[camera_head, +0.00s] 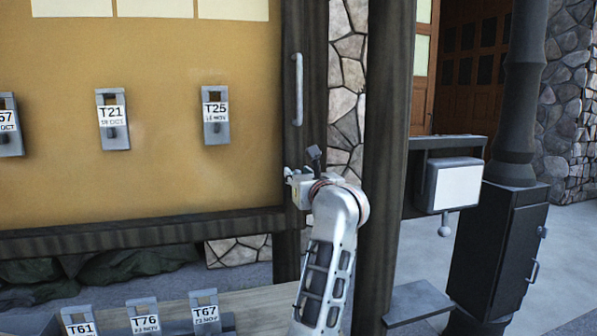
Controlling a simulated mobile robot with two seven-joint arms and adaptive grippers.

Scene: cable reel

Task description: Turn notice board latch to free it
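The notice board (170,60) has a tan panel in a dark wood frame and fills the upper left. A pale vertical handle (297,90) is on its right upright. The latch is not clearly visible and may be hidden by the gripper. Whether the fingers are open or shut does not show. My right gripper is not in view.
Grey tag holders such as T21 (113,119) and T25 (216,115) hang on the board. More, including T67 (205,311), stand below. A dark post (385,150) is close right of my arm, with a grey box (452,185) and a black stove-like cabinet (497,250) beyond.

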